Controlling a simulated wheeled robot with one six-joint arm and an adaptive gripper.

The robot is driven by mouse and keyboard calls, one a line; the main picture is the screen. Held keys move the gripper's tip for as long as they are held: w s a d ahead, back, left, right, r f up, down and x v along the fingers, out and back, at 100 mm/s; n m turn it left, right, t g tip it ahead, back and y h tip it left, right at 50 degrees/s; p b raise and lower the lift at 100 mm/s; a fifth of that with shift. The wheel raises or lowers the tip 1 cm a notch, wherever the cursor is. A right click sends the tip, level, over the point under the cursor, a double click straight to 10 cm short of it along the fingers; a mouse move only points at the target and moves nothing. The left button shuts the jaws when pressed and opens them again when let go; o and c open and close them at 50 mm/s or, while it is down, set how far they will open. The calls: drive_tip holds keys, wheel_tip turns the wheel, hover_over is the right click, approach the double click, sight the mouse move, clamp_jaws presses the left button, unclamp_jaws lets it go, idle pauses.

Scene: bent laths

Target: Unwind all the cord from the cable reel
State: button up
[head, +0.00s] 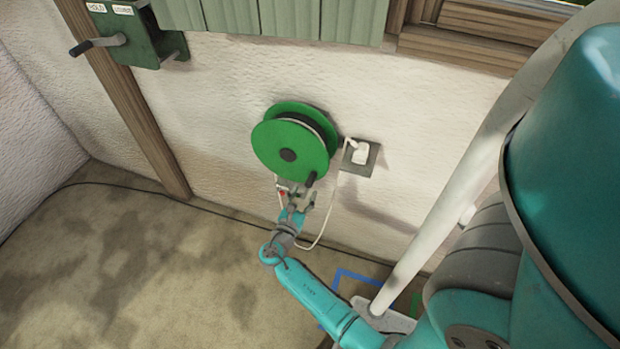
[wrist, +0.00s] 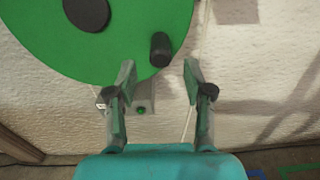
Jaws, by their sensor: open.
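The cable reel (head: 283,150) is mounted on the white wall, with two green discs and a dark band between them. Its green front disc also fills the upper left of the wrist view (wrist: 110,50), with a dark hub. A short black crank knob (wrist: 160,50) sticks out near the disc's lower right edge. My gripper (wrist: 159,72) is open and empty, its fingertips just below the knob and to either side of it in the picture. A white cord (head: 335,205) hangs in a loop below the reel. How much cord is wound on is hidden.
A white plug (head: 360,152) sits on a grey wall plate right of the reel. A green box with a crank (head: 135,32) is fixed to a wooden post at upper left. A thin dark line runs along the floor's edge. The floor at left is clear.

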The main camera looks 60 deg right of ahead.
sight(311, 179)
drive_tip(key=d, duration=0.6)
drive_tip(key=shift+w+d, duration=0.25)
drive_tip(key=shift+d, duration=0.15)
clamp_jaws()
